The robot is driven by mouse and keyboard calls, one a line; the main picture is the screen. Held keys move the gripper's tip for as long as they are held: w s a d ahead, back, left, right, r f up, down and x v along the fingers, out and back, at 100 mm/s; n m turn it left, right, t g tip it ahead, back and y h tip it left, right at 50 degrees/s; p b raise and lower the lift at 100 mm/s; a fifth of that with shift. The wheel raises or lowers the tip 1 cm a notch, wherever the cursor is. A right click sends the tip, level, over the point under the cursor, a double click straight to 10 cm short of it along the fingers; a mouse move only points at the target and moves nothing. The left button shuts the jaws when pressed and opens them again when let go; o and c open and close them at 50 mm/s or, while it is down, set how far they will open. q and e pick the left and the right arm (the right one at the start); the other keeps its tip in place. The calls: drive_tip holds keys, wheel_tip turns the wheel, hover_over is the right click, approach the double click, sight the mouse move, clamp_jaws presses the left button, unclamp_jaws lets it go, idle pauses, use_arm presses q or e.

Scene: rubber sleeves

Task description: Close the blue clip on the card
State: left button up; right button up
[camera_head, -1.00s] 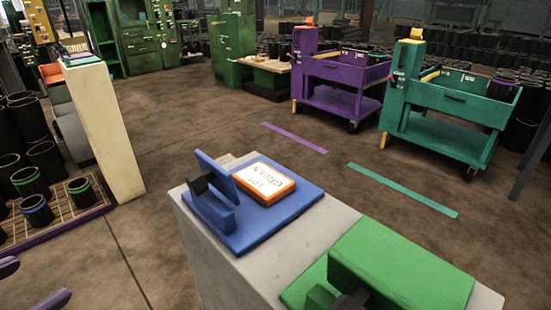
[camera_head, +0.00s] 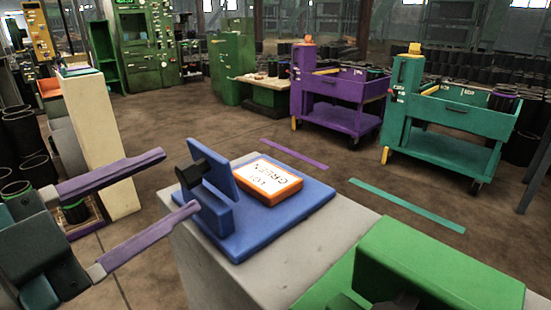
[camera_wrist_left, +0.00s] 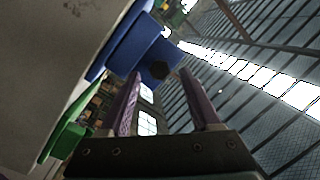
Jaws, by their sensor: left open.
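The blue clip (camera_head: 221,177) stands on a blue base plate (camera_head: 265,232) on a pale pedestal. Its blue flap is raised and tilted, with a black knob (camera_head: 192,172) on its left side. An orange-framed card (camera_head: 268,180) with "LOT GREEN" lettering lies flat on the plate, right of the flap. My left gripper (camera_head: 181,180) is open and empty, its two purple fingers just left of the clip. The lower fingertip overlaps the clip's block in the picture; I cannot tell whether they touch. The left wrist view shows blue clip parts (camera_wrist_left: 132,52) ahead of the fingers. My right gripper is not in view.
A green clip (camera_head: 430,262) sits on the same pedestal (camera_head: 205,275) at the front right. Purple (camera_head: 340,95) and teal (camera_head: 450,115) carts stand behind on the floor. A cream post (camera_head: 98,140) and black sleeves (camera_head: 25,135) are at the left.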

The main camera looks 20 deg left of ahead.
use_arm(q)
drive_tip(key=shift+x, duration=1.15)
clamp_jaws()
